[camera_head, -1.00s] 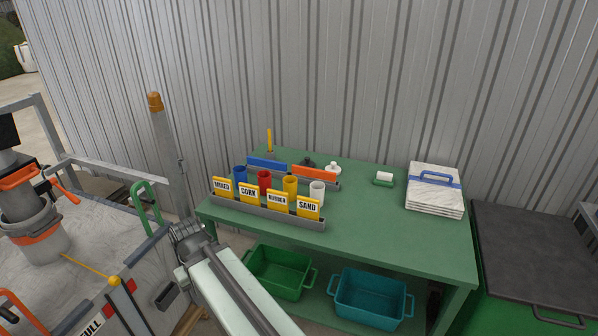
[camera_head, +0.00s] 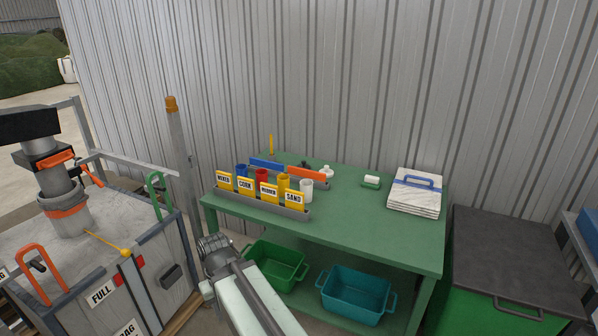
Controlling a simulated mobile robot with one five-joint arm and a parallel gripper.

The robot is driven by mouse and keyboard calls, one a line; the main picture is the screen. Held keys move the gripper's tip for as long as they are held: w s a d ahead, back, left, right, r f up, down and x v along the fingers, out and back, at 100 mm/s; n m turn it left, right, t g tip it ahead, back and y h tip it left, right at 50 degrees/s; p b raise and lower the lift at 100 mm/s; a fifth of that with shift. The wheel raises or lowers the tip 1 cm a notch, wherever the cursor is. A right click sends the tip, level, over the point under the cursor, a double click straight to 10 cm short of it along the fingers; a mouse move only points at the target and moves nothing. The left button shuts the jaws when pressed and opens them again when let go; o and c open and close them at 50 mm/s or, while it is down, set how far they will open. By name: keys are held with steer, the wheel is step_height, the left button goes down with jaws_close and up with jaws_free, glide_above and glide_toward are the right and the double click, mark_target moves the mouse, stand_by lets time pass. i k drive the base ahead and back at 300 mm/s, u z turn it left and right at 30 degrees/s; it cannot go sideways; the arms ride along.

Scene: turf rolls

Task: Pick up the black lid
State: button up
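A small black object (camera_head: 306,164), perhaps the black lid, lies at the back of the green table (camera_head: 350,225), beside a small white bottle (camera_head: 327,171). It is partly hidden by the orange block in front of it and too small to make out clearly. A large dark flat cover (camera_head: 510,255) with a handle lies on the green bin at the right. My arm reaches up from the bottom edge to a grey joint in front of the table. My gripper fingers are not visible.
A rack of labelled yellow signs (camera_head: 260,190) and coloured cups stands at the table's left. A green crate (camera_head: 277,265) and a teal crate (camera_head: 355,293) sit below. A grey machine box (camera_head: 100,265) stands at left.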

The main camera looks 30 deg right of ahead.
mark_target(304, 166)
steer(key=z, duration=0.1)
steer(key=i, duration=0.85)
